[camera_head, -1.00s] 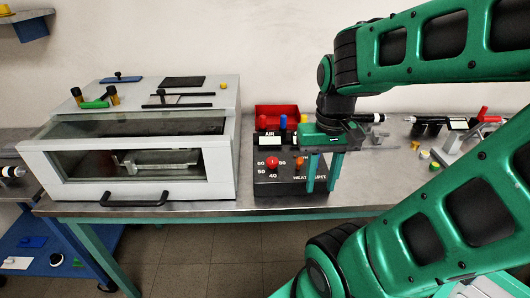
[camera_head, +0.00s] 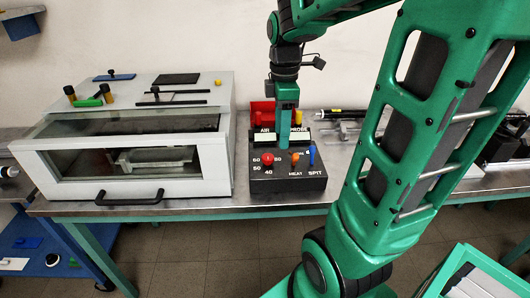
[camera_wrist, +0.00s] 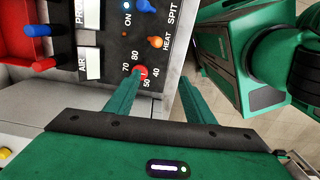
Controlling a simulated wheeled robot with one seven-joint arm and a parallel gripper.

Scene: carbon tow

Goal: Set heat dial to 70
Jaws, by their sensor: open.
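The red dial knob (camera_head: 268,158) sits on the black control box (camera_head: 290,184), with numbers from 40 to 80 printed around it. In the wrist view the red knob (camera_wrist: 140,71) is at the tip of the left finger; which number it points to is too small to read. My gripper (camera_head: 281,146) is pointing down over the box, its fingers hiding part of the panel, including the 70 in the head view. In the wrist view my gripper (camera_wrist: 158,80) is open with nothing between the fingers. Whether a finger touches the knob cannot be told.
An orange knob (camera_head: 295,159) marked HEAT and a blue lever (camera_head: 312,154) marked SPIT stand right of the dial. AIR and PROBE displays and a red tray (camera_head: 262,112) lie behind. A white glass-fronted oven (camera_head: 215,160) stands left on the bench.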

